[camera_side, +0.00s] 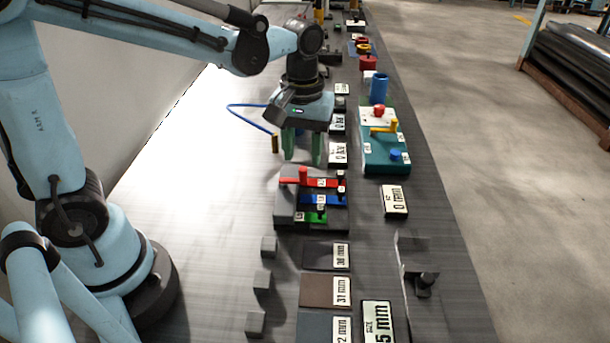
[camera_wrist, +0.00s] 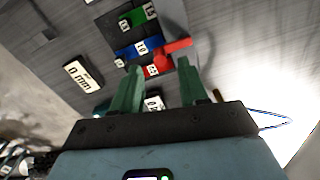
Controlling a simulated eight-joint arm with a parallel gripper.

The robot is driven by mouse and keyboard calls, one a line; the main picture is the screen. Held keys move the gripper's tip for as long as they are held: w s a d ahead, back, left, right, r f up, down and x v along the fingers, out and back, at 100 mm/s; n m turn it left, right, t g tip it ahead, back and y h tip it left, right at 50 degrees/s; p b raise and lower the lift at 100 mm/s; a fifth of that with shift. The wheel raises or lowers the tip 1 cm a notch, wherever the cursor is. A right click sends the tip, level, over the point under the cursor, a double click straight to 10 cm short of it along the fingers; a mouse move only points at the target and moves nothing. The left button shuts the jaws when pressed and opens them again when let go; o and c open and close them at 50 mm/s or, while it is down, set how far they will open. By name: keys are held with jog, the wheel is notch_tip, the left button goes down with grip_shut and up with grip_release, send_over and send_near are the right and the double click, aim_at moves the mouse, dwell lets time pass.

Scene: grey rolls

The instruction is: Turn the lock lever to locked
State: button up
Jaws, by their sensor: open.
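My gripper (camera_side: 303,159) is open and empty, fingers pointing down just behind a dark block (camera_side: 284,212) in the side view. The block carries red (camera_side: 325,183), blue (camera_side: 320,200) and green (camera_side: 313,217) bars with small number labels. A red upright handle (camera_side: 303,175) stands on the red bar, just below my fingertips in the picture. In the wrist view, the red handle (camera_wrist: 178,46) shows just beyond my green fingers (camera_wrist: 160,66); no contact is clear. A yellow lever (camera_side: 386,127) sits on a teal and white unit (camera_side: 386,160) to the right. Neither view settles which is the lock lever.
A blue knob (camera_side: 394,155) and red knob (camera_side: 379,111) are on the teal unit, with a blue cylinder (camera_side: 379,88) behind. Number cards (camera_side: 395,201) and small grey blocks (camera_side: 268,246) lie nearby.

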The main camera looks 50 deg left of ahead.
aim_at(303, 170)
jog(key=shift+f, duration=2.25)
grip_shut()
